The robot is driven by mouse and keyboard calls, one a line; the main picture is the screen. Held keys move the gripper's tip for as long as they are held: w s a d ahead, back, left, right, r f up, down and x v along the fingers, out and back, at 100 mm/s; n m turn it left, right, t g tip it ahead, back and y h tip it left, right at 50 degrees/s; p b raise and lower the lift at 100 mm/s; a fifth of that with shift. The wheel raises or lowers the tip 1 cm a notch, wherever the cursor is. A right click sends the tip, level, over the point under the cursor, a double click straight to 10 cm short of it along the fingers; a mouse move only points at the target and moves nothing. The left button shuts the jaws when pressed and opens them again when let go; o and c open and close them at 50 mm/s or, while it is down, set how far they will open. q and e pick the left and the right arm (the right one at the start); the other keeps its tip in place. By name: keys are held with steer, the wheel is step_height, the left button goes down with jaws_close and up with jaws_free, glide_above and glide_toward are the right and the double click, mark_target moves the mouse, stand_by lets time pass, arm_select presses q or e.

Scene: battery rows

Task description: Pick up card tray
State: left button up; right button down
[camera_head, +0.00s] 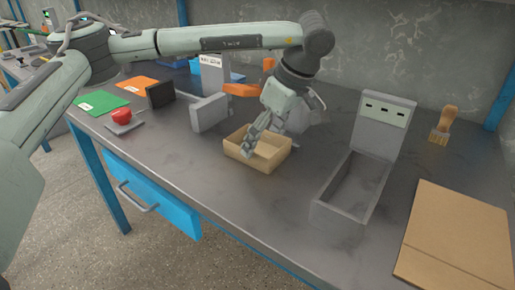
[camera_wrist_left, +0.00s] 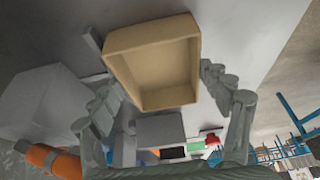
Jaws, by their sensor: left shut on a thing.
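The card tray (camera_head: 270,164) is a small open tan box near the middle of the bench in the head view. My left gripper (camera_head: 247,152) reaches down to it from above, shut on the tray with its fingers at the left side. In the left wrist view the tray (camera_wrist_left: 150,40) appears tan and empty between the two fingers. I cannot tell whether it rests on the bench or is just clear of it. My right gripper is not in view.
A grey bin with an upright panel (camera_head: 387,110) stands right of the tray. A grey block (camera_head: 210,113), a black block (camera_head: 160,94) and a red object (camera_head: 122,114) stand left. Bench (camera_head: 250,195) in front is clear.

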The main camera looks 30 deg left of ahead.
arm_select(q)
steer(key=shift+c, duration=1.4)
